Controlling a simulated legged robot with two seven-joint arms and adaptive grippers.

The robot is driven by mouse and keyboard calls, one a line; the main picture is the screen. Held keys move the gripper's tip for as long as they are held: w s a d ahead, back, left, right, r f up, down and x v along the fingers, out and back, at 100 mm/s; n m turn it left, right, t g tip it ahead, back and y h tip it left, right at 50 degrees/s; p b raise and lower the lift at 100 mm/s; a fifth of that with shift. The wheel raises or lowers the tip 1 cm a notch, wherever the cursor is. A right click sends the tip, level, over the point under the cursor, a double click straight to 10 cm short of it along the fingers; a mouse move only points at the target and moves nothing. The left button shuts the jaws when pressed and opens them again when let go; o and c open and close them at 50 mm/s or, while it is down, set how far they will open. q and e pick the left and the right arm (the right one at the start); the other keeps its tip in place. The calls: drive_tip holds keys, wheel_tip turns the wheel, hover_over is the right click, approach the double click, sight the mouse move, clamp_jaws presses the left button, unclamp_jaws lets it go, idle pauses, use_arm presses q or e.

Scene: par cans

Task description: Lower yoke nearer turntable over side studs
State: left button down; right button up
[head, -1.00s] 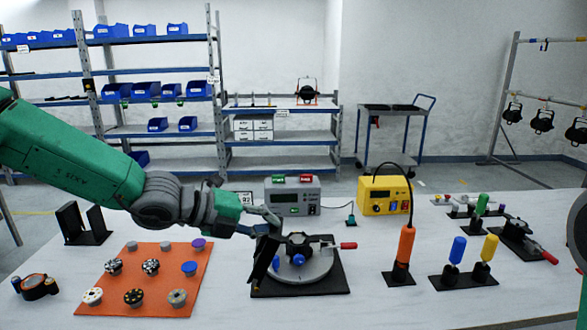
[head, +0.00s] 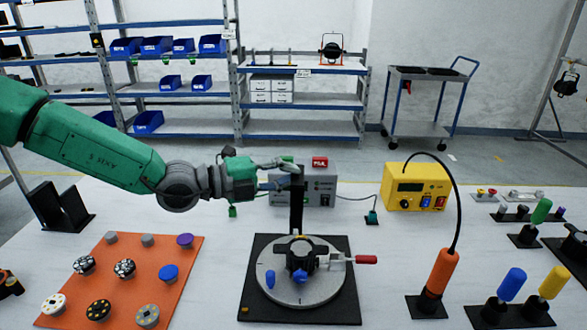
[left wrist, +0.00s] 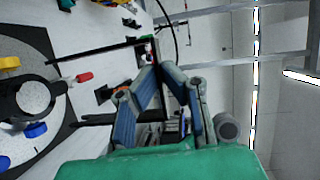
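My left gripper (head: 287,164) holds a black yoke (head: 297,203) by its top, above the turntable (head: 275,292). The yoke stands about upright, seen nearly edge-on. In the left wrist view, the fingers (left wrist: 160,85) close around its crossbar, and its two arms, one of them the long bar (left wrist: 100,49), point toward the turntable. The turntable is a grey disc on a black base, with a dark can body (head: 300,254) in its middle. Blue knobs (head: 270,279) show on it. Whether the yoke's ends touch the can is not clear. My right gripper is not in view.
A red-handled clamp (head: 366,260) sits at the turntable's right. An orange mat (head: 130,290) with several round parts lies left. A black bracket (head: 60,215) stands behind it. A grey box (head: 318,190) and yellow box (head: 415,188) stand behind; an orange tool (head: 437,275) stands right.

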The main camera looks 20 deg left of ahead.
use_arm(q)
drive_tip(key=f+b, duration=0.2)
drive_tip(key=f, duration=0.1)
drive_tip(key=f+b, duration=0.2)
drive_tip(key=f, duration=0.2)
drive_tip(key=f+b, duration=0.2)
drive_tip(key=f, duration=0.1)
drive_tip(key=shift+d+f, duration=0.15)
drive_tip(key=shift+d, duration=0.25)
drive_tip(key=shift+d+f+b, duration=0.3)
drive_tip(key=shift+f+b, duration=0.2)
drive_tip(key=shift+f, duration=0.4)
use_arm(e)
wheel_tip(320, 180, down, 8)
drive_tip(key=d, duration=0.1)
drive_tip(key=shift+s, duration=0.15)
use_arm(q)
drive_tip(key=shift+a, duration=0.35)
use_arm(e)
drive_tip(key=shift+a, duration=0.2)
use_arm(q)
drive_tip(key=shift+d, duration=0.3)
use_arm(e)
drive_tip(key=shift+d+r, duration=0.15)
